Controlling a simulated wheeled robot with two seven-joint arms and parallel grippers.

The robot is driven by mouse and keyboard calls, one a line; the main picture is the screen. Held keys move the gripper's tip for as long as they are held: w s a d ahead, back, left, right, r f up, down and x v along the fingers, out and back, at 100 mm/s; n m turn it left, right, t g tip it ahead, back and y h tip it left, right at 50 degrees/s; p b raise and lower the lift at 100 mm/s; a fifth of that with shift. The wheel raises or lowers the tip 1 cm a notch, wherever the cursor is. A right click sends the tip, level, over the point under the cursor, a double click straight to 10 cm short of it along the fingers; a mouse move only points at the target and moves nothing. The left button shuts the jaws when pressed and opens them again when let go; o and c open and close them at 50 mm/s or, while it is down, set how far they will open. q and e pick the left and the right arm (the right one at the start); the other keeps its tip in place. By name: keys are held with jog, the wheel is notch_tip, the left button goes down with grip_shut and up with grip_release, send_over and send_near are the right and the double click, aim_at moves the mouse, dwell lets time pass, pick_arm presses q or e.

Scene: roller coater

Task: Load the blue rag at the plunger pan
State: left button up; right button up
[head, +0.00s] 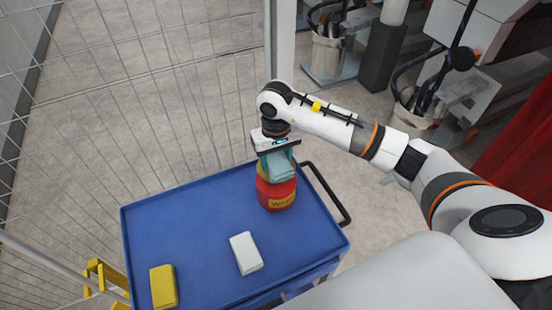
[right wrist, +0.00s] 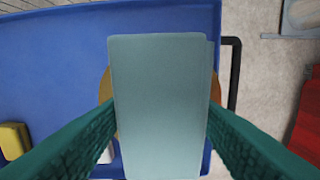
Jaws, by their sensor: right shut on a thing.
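The blue rag (head: 281,164) is a pale blue-teal block. It fills the middle of the right wrist view (right wrist: 160,100), between the green fingers of my right gripper (head: 279,154). My right gripper is shut on it and points down. The plunger pan (head: 276,193) is a red can with a yellow band on the cart, directly below the rag. In the right wrist view, only slivers of its yellowish rim (right wrist: 105,87) show on both sides of the rag. I cannot tell whether the rag touches the pan's top. My left gripper is in neither view.
The blue cart (head: 190,225) has a black handle (head: 328,193) on its right. A white block (head: 246,253) and a yellow block (head: 163,287) lie on its near part. The left of its top is clear. A wire fence (head: 140,90) stands behind the cart.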

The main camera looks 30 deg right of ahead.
aim_at(276, 160)
jog(key=shift+r+p, duration=1.05)
jog(key=shift+r, duration=2)
